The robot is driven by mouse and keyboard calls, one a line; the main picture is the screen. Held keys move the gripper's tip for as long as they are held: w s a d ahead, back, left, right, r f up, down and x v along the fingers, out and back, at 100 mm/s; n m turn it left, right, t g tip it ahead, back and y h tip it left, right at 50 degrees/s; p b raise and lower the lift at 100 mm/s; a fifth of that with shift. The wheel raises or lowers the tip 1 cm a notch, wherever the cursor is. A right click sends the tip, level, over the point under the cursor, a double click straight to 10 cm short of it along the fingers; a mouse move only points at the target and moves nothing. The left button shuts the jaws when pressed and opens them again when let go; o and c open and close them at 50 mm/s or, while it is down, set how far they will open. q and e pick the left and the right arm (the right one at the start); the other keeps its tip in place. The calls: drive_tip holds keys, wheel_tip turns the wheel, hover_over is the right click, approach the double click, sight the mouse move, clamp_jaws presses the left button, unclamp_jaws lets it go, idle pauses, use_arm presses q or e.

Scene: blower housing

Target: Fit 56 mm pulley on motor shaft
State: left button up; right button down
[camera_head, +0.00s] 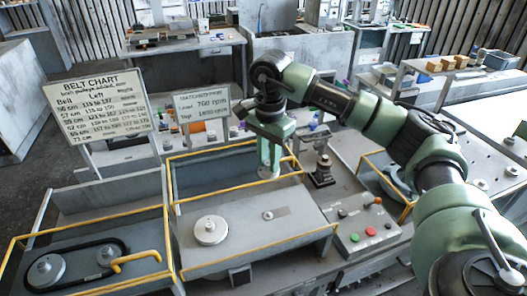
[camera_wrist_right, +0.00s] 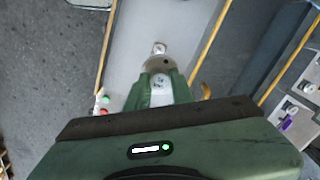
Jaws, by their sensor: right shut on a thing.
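My right gripper (camera_head: 268,172) hangs over the back part of the middle housing bay (camera_head: 255,250). It is shut on a small grey pulley (camera_wrist_right: 160,64), which shows between and beyond the fingers in the wrist view; its size marking cannot be read. In the head view the fingers mostly hide the pulley. A short motor shaft (camera_head: 267,215) stands up from the middle bay's plate, apart from and in front of the gripper; it shows just beyond the pulley in the wrist view (camera_wrist_right: 159,47). A larger pulley (camera_head: 211,230) sits on the same plate to the left. My left gripper is not in view.
Yellow rails edge the bays. The left bay holds a black belt (camera_head: 80,247), a pulley (camera_head: 46,270) and a yellow handle (camera_head: 135,260). A button panel (camera_head: 363,229) lies right. A belt chart (camera_head: 100,104) and a speed sign (camera_head: 202,104) stand behind.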

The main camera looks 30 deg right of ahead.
drive_tip(key=shift+s+f, duration=0.6)
drive_tip(key=shift+f, duration=0.35)
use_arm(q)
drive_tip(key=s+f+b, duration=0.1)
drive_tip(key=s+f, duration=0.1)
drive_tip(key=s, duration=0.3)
use_arm(e)
drive_tip(key=shift+w+f, duration=0.15)
drive_tip(key=shift+f, duration=0.55)
drive_tip(key=f+b, duration=0.2)
drive_tip(key=f, duration=0.1)
drive_tip(key=f+b, duration=0.2)
drive_tip(key=f, duration=0.2)
drive_tip(key=f+b, duration=0.2)
drive_tip(key=f, duration=0.2)
drive_tip(key=shift+w, duration=0.3)
drive_tip(key=shift+f+b, duration=0.4)
drive_tip(key=shift+b, duration=0.15)
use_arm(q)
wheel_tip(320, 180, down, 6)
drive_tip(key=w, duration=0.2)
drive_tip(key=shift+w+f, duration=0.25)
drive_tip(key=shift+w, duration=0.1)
use_arm(e)
drive_tip(key=shift+f, duration=0.1)
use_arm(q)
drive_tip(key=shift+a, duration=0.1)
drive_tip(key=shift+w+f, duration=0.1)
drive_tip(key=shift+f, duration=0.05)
